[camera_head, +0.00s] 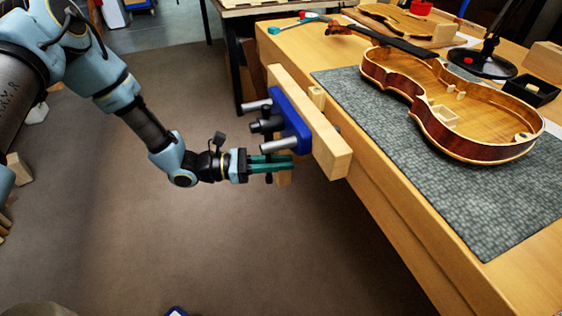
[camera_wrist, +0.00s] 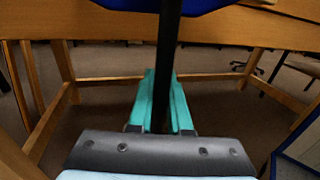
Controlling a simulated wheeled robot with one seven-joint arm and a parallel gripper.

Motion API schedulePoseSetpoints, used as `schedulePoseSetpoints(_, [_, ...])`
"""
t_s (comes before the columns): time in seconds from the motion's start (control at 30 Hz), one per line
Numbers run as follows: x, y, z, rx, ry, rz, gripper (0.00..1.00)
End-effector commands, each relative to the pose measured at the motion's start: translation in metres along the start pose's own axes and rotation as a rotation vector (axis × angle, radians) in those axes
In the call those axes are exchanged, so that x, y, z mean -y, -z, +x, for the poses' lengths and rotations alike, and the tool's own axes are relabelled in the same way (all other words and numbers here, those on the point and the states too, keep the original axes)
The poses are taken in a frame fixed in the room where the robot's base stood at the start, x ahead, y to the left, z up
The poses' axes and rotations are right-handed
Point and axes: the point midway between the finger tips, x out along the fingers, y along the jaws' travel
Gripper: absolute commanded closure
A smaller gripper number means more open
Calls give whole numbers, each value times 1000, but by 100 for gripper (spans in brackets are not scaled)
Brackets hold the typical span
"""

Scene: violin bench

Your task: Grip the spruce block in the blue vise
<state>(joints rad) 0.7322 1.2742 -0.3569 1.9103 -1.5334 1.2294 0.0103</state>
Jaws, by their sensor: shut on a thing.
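The blue vise (camera_head: 292,120) is mounted at the bench's front edge, with a long wooden jaw (camera_head: 318,130). Its blue body also shows at the top of the wrist view (camera_wrist: 140,4). A small pale block (camera_head: 317,96), seemingly the spruce block, shows between the wooden jaw and the bench edge; I cannot tell whether both sides touch it. My gripper (camera_head: 288,163), with teal fingers, is below the vise's front. In the wrist view, its fingers are on either side of the dark vise handle bar (camera_wrist: 168,65), shut on it. The bar stands roughly upright there.
A violin body (camera_head: 455,95) lies on a grey mat (camera_head: 400,150) on the bench. A lamp base (camera_head: 482,64), a black tray (camera_head: 530,90) and loose wood blocks are at the back right. Open floor (camera_head: 190,240) lies in front of the bench.

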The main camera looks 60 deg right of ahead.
Motion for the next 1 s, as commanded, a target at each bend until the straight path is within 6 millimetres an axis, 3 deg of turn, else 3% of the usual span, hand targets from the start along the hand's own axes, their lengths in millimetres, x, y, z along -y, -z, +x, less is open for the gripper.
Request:
schedulePoseSetpoints(0.47, [-12, 0, -4, -24, -4, 87, 100])
schedulePoseSetpoints(1.0, [-62, -14, -18, -145, -5, 540, 100])
